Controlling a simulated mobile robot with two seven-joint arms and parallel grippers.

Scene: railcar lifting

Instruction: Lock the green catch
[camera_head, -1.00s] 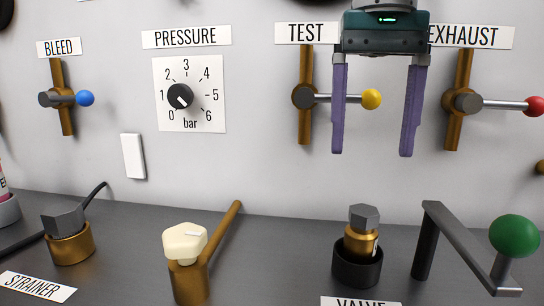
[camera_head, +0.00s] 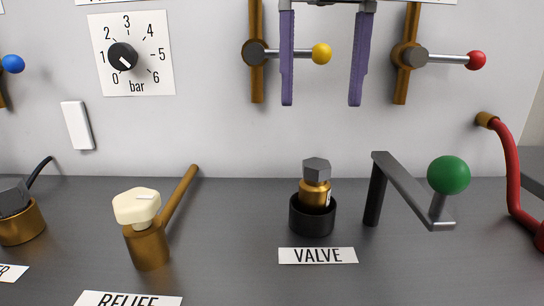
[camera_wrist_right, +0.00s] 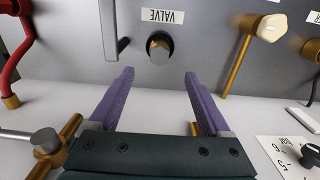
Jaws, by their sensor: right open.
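The only green thing in view is a ball knob (camera_head: 449,174) on the end of a grey crank arm (camera_head: 412,187), standing on the bench at the right. No separate green catch shows. My right gripper (camera_head: 321,104) is open and empty, with two purple fingers pointing down in front of the wall. Its fingers are either side of the yellow knob (camera_head: 321,54) in the picture; contact cannot be told. In the right wrist view the open fingers (camera_wrist_right: 158,73) point toward the valve (camera_wrist_right: 159,46), with nothing between them. My left gripper is out of view.
A brass valve in a black cup (camera_head: 312,214) stands left of the crank. A red-knobbed lever (camera_head: 476,60) is on the wall above. A red hose (camera_head: 508,165) is at the far right. A relief fitting with a cream cap (camera_head: 137,207) stands left. The bench front is mostly clear.

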